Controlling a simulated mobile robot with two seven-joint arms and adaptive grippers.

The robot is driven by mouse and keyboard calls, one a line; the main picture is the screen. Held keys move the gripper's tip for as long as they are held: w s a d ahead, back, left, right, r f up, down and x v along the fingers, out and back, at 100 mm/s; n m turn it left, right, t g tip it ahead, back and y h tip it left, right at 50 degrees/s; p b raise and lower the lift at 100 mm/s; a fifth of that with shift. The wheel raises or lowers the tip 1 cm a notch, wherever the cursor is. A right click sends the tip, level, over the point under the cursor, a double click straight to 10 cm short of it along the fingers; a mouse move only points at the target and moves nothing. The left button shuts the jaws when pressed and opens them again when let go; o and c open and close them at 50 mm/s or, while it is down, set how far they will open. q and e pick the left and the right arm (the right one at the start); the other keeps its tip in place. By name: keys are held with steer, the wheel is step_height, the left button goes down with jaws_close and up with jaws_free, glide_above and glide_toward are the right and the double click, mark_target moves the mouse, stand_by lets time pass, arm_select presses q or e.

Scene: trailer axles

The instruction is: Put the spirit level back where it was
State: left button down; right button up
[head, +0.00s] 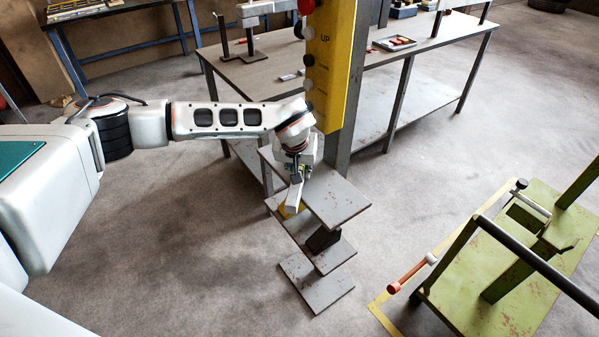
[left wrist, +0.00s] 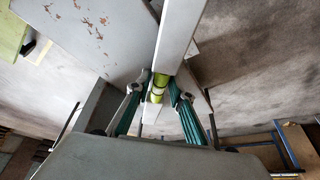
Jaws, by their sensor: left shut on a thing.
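My left gripper (head: 301,172) comes in from the left and points down beside the top of a small stepped grey stand (head: 335,196). It is shut on the spirit level (head: 295,194), a pale grey bar seen nearly end-on at the stand's left edge. In the left wrist view the level (left wrist: 181,28) runs up and away between the fingers (left wrist: 156,98), with a yellow-green vial (left wrist: 159,84) at the grip. I cannot tell whether the level touches the stand. My right gripper is not in view.
A yellow control post (head: 331,70) rises just behind the gripper. A steel workbench (head: 258,77) with tools stands behind it. A yellow piece (head: 289,211) and a dark block (head: 322,239) sit at the stand's lower levels. A green cart (head: 500,300) stands right; floor between is clear.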

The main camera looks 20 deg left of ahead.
arm_select(q)
steer(key=shift+f, duration=0.1)
steer(key=shift+f, duration=0.1)
steer(key=c, duration=1.8)
jaws_free()
steer(key=shift+f, duration=0.1)
steer(key=shift+o, duration=0.2)
